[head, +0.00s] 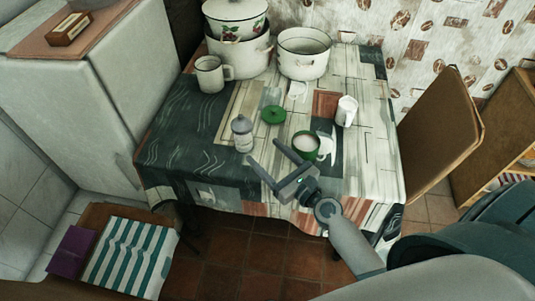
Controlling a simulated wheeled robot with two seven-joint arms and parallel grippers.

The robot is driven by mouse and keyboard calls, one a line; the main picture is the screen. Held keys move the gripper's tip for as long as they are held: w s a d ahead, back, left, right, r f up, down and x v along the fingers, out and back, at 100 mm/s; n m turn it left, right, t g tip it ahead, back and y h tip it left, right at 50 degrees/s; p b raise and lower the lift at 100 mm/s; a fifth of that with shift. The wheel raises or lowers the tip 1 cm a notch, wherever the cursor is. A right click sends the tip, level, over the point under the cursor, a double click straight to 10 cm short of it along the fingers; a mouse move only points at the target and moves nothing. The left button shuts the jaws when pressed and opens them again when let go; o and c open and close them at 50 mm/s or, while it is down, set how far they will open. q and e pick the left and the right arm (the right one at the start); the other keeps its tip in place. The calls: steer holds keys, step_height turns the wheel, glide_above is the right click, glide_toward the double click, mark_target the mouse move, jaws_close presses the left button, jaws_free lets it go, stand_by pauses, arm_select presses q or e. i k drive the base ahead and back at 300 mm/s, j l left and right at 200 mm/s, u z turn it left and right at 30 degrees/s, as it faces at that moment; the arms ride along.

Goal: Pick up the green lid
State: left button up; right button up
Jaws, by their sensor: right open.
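The green lid (273,114) lies flat on the patterned cloth of the table (200,150), near the middle. It looks round with a small knob on top. My right gripper (265,161) reaches in from the lower right over the table's front part. Its two fingers are spread and empty. They point up and left toward the lid, with a gap between the fingertips and the lid. My left gripper does not show in the head view.
A grey-white shaker (242,134) stands left of the fingers. White enamel pots (304,60) and a mug (210,75) stand at the back. A chair (440,120) is at right.

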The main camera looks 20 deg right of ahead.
mark_target(273, 115)
steer(key=z, duration=1.1)
